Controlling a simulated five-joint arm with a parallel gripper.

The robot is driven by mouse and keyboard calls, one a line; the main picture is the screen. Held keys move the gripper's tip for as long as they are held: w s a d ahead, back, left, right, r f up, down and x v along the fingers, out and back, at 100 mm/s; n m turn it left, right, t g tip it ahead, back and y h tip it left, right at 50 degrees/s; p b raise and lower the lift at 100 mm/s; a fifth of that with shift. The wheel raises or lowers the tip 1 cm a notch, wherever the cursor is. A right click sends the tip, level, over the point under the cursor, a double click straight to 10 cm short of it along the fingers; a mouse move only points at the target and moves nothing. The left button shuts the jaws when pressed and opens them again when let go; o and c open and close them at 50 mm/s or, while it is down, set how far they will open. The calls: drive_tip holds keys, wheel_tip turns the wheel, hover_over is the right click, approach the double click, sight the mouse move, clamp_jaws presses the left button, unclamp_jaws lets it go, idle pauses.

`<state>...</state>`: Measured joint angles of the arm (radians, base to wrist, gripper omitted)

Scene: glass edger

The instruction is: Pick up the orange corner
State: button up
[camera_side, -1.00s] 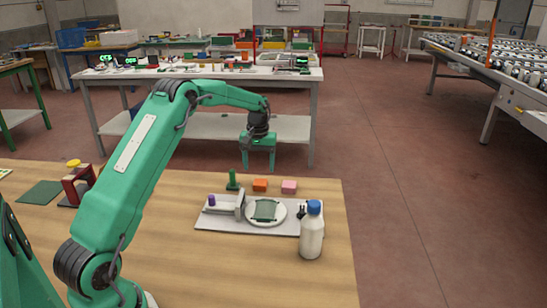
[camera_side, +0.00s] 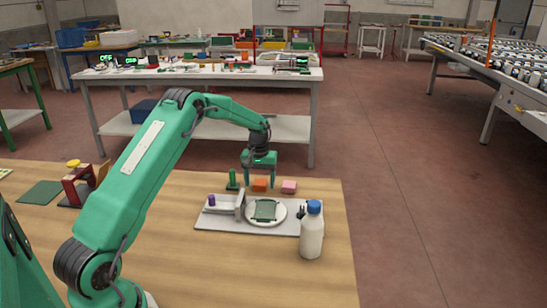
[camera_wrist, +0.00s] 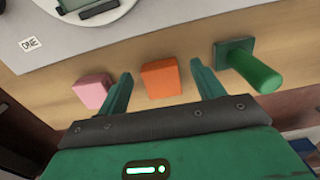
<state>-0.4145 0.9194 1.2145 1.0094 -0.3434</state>
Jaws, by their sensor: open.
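The orange corner (camera_side: 260,185) is a small orange block on the wooden table, behind the grey base plate, between a green piece and a pink block. In the wrist view the orange corner (camera_wrist: 161,78) lies between my two green fingers, with gaps on both sides. My gripper (camera_side: 260,184) is open, pointing down at the orange corner; it also shows in the wrist view (camera_wrist: 160,85). Nothing is held. How far the fingertips are above the table is hard to tell.
A pink block (camera_side: 289,187) and a green piece with an upright peg (camera_side: 232,180) stand close on either side. In front is the grey plate (camera_side: 215,224) with a round disc (camera_side: 281,213). A white bottle with blue cap (camera_side: 312,232) stands front right.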

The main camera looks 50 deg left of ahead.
drive_tip(key=shift+f, duration=0.6)
drive_tip(key=c, duration=1)
